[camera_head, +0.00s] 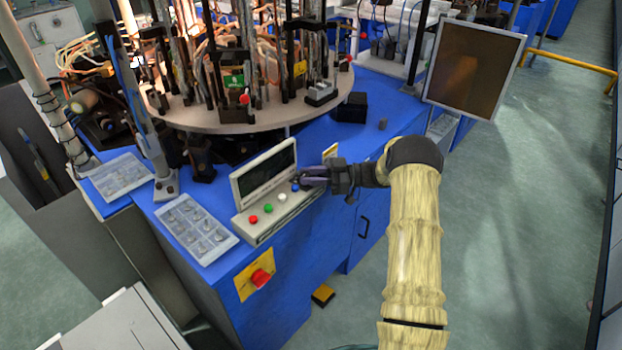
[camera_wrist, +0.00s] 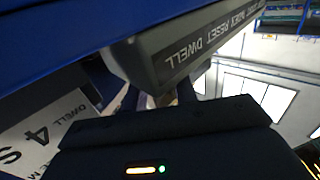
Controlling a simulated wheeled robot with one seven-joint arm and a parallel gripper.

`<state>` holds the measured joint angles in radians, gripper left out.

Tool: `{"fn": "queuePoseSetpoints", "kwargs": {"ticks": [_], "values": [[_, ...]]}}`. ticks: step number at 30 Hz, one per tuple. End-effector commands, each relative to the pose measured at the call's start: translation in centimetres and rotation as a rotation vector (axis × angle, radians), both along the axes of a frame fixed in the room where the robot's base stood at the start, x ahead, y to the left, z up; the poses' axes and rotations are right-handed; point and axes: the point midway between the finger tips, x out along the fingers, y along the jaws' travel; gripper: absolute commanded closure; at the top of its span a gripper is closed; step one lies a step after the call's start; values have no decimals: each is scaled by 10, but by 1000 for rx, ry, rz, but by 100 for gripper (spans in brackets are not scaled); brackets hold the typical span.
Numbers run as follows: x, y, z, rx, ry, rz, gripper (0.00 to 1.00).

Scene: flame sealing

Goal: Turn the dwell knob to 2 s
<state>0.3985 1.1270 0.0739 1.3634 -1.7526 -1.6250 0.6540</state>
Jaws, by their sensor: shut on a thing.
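The control box (camera_head: 262,208) stands on the blue bench, with a dark screen (camera_head: 265,172) and a row of red, green, white and blue buttons along its front. My gripper (camera_head: 306,182) is at the right end of this row, just beyond the blue button (camera_head: 295,187). It is shut on the dwell knob, which my gripper hides in the head view. In the wrist view the box's edge (camera_wrist: 185,50) shows the printed word DWELL, upside down, close to the fingers (camera_wrist: 160,98). The knob's pointer and its setting cannot be seen.
A small placard (camera_head: 330,152) stands behind the gripper; its print shows in the wrist view (camera_wrist: 40,135). A rotary table (camera_head: 215,118) with upright fixtures lies behind the box. A parts tray (camera_head: 193,228) and a red switch (camera_head: 261,278) are to the left and below.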

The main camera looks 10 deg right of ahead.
Motion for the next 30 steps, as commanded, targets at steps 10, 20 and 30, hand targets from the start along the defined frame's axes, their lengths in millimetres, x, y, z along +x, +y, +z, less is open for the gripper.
{"fn": "queuePoseSetpoints", "kwargs": {"ticks": [10,20,30], "values": [[2,-2,1,-1,-3,44,94],[2,-2,1,0,-4,43,63],[1,-4,0,1,-2,46,63]]}}
